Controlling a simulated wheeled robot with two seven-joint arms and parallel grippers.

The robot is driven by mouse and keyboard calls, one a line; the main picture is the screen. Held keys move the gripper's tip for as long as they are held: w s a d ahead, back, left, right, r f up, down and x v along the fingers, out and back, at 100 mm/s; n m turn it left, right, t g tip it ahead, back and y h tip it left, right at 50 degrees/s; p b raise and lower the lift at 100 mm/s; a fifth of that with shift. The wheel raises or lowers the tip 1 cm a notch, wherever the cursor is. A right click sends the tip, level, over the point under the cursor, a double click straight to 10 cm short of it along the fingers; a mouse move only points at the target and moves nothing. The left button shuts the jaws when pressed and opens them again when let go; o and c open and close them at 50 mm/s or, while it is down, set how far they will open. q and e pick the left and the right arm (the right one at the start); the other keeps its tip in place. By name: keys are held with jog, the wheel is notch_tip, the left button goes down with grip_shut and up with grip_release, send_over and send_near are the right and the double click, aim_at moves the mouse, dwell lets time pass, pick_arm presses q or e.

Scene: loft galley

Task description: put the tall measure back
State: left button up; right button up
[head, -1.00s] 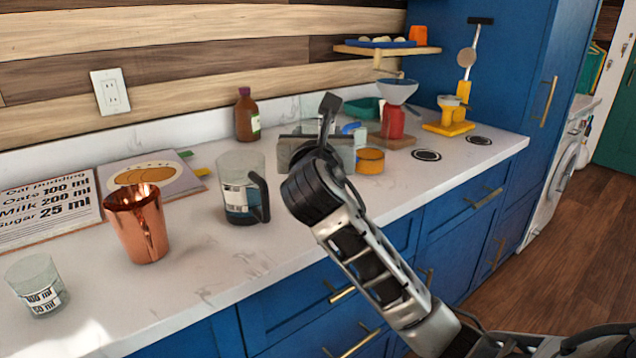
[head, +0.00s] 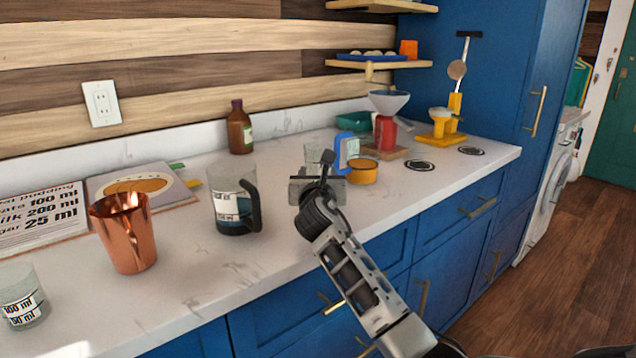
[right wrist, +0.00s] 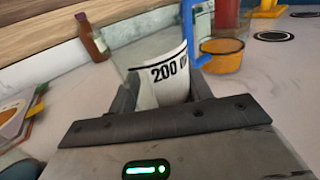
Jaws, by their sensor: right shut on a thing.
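A clear measure (right wrist: 165,72) marked 200 ml is between the fingers of my right gripper (right wrist: 160,98), which is shut on it. In the head view the measure (head: 316,152) shows behind my right gripper (head: 318,180), near the middle of the counter. A blue handle-like piece (head: 347,152) shows at its right side. My wrist hides its lower part, so I cannot tell whether it touches the counter. Another clear measure (head: 232,200) with a dark handle and dark base stands to the left. My left gripper is not in view.
An orange cup (head: 362,173) stands close right of the held measure. Beyond are a red jar with a funnel (head: 386,130) and a yellow scale (head: 440,130). Two dark rings (head: 420,166) mark the right counter. A copper cup (head: 128,235), small beaker (head: 22,300) and brown bottle (head: 239,130) stand left.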

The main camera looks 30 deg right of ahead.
jog(key=shift+f, duration=0.65)
jog(key=shift+r, duration=0.1)
jog(key=o, duration=1.1)
jog(key=shift+s+a, duration=0.1)
jog(key=shift+s, duration=0.05)
jog(key=p+v, duration=0.1)
jog(key=v, duration=1)
jog(key=shift+s+a, duration=0.2)
jog(key=shift+s, duration=0.1)
